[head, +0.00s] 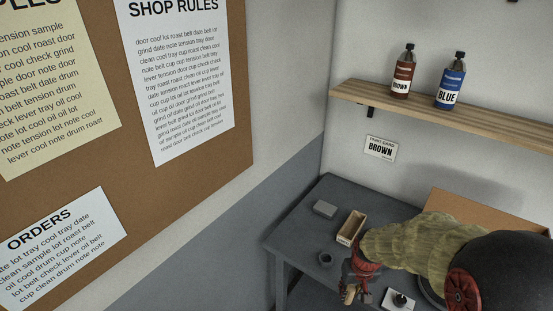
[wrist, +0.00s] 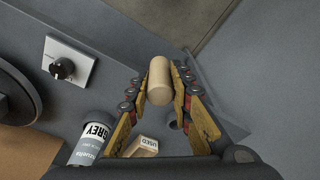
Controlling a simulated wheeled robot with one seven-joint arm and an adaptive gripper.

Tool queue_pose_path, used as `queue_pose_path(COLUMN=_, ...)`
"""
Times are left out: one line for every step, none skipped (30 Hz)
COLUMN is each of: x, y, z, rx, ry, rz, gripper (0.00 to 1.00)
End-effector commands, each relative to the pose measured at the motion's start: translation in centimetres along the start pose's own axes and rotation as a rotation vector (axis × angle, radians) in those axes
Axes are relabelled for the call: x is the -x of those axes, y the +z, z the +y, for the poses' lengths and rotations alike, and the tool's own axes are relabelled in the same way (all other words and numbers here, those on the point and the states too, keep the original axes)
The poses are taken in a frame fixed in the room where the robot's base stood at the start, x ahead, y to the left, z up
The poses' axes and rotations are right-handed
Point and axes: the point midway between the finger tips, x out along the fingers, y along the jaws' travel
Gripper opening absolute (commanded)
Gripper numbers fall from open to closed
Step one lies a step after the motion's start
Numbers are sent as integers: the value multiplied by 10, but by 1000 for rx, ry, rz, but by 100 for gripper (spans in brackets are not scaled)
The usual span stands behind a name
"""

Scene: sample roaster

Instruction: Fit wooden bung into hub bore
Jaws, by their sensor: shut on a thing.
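The wooden bung (wrist: 160,82) is a pale, short cylinder. My gripper (wrist: 162,88) is shut on it, with one finger on each side, in the wrist view. In the head view, my gripper (head: 354,283) holds the bung (head: 348,294) near the front edge of the table. A small dark round piece with an opening (head: 326,257) stands on the table, left of and beyond my gripper; it looks like the hub. In the wrist view this piece (wrist: 174,125) is partly hidden by a finger. The bung is apart from it.
An open wooden box (head: 351,227) and a grey block (head: 325,209) stand farther back on the dark table (head: 294,232). A white plate with a black knob (wrist: 67,66) and a GREY bottle (wrist: 93,136) are nearby. A shelf (head: 450,112) holds two bottles.

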Motion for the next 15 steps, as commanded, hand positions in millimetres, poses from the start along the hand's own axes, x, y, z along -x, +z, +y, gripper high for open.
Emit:
queue_pose_path(x=-20, y=-9, z=-6, rx=6, ry=-1, rz=-4, gripper=0)
queue_pose_path(x=-28, y=-15, z=-9, rx=7, ry=-1, rz=-3, gripper=0)
queue_pose_path(x=-39, y=-23, z=-13, rx=11, ry=-1, rz=-3, gripper=0)
queue_pose_path(x=-47, y=-28, z=-16, rx=13, ry=-1, rz=-3, gripper=0)
queue_pose_path(x=-54, y=-33, z=-19, rx=14, ry=-1, rz=-3, gripper=0)
queue_pose_path(x=-61, y=-39, z=-22, rx=15, ry=-1, rz=-2, gripper=0)
queue_pose_path(x=-66, y=-43, z=-25, rx=16, ry=-2, rz=-2, gripper=0)
queue_pose_path(x=-71, y=-46, z=-27, rx=17, ry=-2, rz=-1, gripper=0)
queue_pose_path(x=-76, y=-50, z=-30, rx=18, ry=-2, rz=-2, gripper=0)
queue_pose_path(x=-79, y=-52, z=-31, rx=19, ry=-2, rz=-1, gripper=0)
queue_pose_path(x=-81, y=-54, z=-32, rx=19, ry=-2, rz=0, gripper=0)
queue_pose_path(x=-84, y=-56, z=-33, rx=19, ry=-2, rz=0, gripper=0)
queue_pose_path(x=-85, y=-57, z=-34, rx=19, ry=-2, rz=-1, gripper=0)
queue_pose_path(x=-86, y=-58, z=-35, rx=19, ry=-2, rz=-1, gripper=0)
queue_pose_path(x=-87, y=-58, z=-35, rx=19, ry=-2, rz=0, gripper=0)
